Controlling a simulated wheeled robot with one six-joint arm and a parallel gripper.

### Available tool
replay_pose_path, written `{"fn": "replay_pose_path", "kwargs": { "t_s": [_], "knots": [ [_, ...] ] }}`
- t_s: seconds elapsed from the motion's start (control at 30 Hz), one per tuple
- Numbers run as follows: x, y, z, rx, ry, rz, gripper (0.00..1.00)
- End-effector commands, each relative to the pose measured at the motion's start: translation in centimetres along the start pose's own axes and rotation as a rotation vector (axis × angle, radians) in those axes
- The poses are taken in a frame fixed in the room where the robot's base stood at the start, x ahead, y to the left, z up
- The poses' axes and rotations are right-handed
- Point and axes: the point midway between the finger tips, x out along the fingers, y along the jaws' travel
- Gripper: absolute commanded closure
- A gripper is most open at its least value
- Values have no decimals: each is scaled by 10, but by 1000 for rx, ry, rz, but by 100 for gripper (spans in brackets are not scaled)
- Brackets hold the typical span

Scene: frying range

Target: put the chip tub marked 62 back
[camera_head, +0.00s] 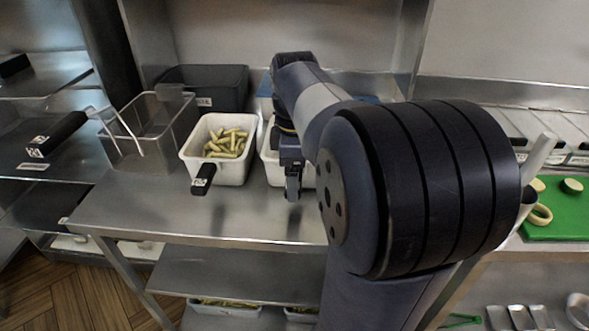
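A white tub of cut chips (187,153) stands on the steel counter, left of my gripper. A black handle with a small pale label (203,180) sticks out at its front, and the number is too small to read. A second white tub (272,168) stands just right of it, mostly hidden behind my gripper and arm. My gripper (292,187) points down in front of this second tub. I cannot tell whether it touches the tub or whether its fingers are apart. No tub can be made out as the one marked 62.
A wire basket (150,120) and a black bin (205,88) stand left and behind. A black labelled handle (57,134) juts out left. More chip tubs (226,309) sit on the lower shelf. A green board (562,210) lies right. The counter's front strip (150,215) is clear.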

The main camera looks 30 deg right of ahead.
Motion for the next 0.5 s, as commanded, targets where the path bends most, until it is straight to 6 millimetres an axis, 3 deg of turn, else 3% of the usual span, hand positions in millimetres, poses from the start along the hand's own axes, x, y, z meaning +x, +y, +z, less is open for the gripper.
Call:
{"fn": "replay_pose_path", "kwargs": {
  "t_s": [0.5],
  "knots": [
    [4, 0, 0, 0, 0, 2, 56]
  ]
}}
